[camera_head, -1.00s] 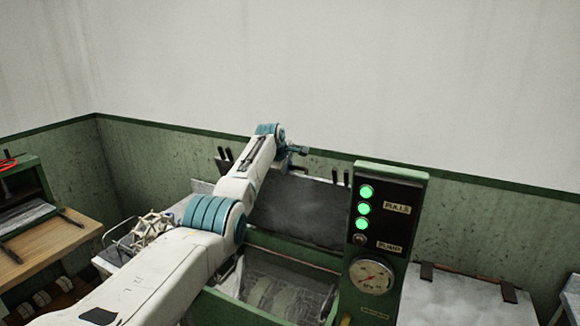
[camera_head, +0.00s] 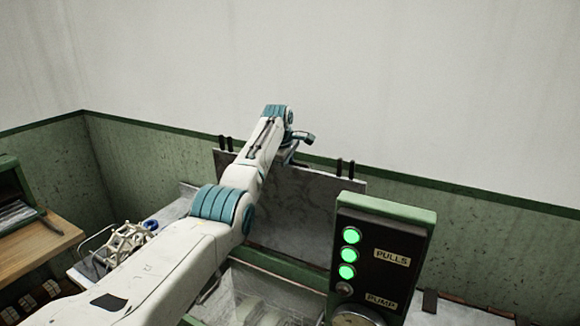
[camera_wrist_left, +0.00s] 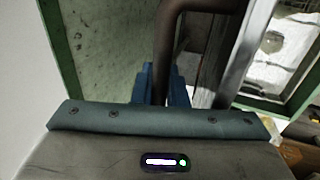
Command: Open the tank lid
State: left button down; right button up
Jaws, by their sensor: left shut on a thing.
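The tank lid (camera_head: 300,212) is a grey metal panel standing raised, close to upright, at the back of the green tank (camera_head: 280,265). The tank's mouth below it is uncovered. My left arm reaches across to the lid's upper part, and my left gripper (camera_head: 296,150) is there, partly hidden by the arm. In the left wrist view, the blue fingers of the gripper (camera_wrist_left: 160,84) are shut on a dark bent bar, the lid handle (camera_wrist_left: 166,48). My right gripper is not in view.
A control panel (camera_head: 380,255) with three lit green lamps stands at the tank's right front. A wooden table (camera_head: 35,245) is at far left. The wall (camera_head: 440,215) is close behind the lid.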

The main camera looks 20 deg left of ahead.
pick_arm(q)
jog(key=c, duration=1.8)
grip_release()
jog(key=shift+f, duration=0.15)
jog(key=shift+c, duration=0.2)
jog(key=shift+o, duration=0.6)
jog(key=shift+w, duration=0.1)
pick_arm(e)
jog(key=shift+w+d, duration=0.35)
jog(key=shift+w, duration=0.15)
